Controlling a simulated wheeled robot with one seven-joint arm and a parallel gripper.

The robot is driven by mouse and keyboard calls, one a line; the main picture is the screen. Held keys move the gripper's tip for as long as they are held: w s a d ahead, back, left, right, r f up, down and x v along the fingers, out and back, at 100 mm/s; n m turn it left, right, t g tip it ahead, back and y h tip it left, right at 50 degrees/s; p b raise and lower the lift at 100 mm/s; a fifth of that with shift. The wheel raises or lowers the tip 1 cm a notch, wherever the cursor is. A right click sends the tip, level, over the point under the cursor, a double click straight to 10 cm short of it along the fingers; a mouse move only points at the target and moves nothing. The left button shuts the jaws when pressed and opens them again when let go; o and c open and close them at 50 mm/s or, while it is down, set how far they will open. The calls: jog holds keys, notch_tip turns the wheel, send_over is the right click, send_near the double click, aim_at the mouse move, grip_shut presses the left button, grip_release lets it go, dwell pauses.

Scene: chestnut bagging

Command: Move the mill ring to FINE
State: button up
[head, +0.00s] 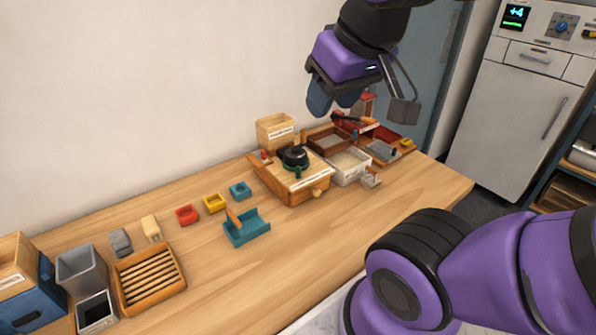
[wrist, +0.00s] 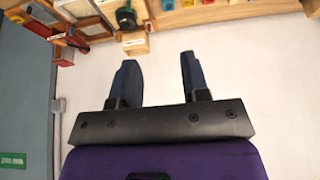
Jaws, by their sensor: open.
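The mill (head: 293,183) is a low wooden box on the table, with a label on its front and a round wooden knob. Its black mill ring (head: 294,154) sits on top, with a green piece at its near side. I cannot read which setting the ring is at. In the wrist view the black ring (wrist: 126,16) shows at the top edge, beyond the fingers. My gripper (head: 335,104) is open and empty, well above the table, up and to the right of the mill. Its two blue fingers (wrist: 158,60) stand apart with nothing between them.
A labelled wooden box (head: 274,132) stands behind the mill. A white tray (head: 350,166) and a brown tray (head: 328,141) are close on its right. A teal holder (head: 247,228) and small coloured cups lie to the left. The table's front middle is clear.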

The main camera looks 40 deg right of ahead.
jog(key=w+d+f+m+g, duration=0.1)
jog(key=w+d+f+m, duration=0.1)
jog(key=w, duration=0.6)
jog(key=m+g, duration=0.4)
jog(key=m, duration=0.2)
send_over(298, 167)
notch_tip(298, 167, down, 20)
notch_tip(298, 167, down, 10)
jog(key=shift+w+d+f, duration=0.1)
jog(key=shift+f, duration=0.15)
grip_shut()
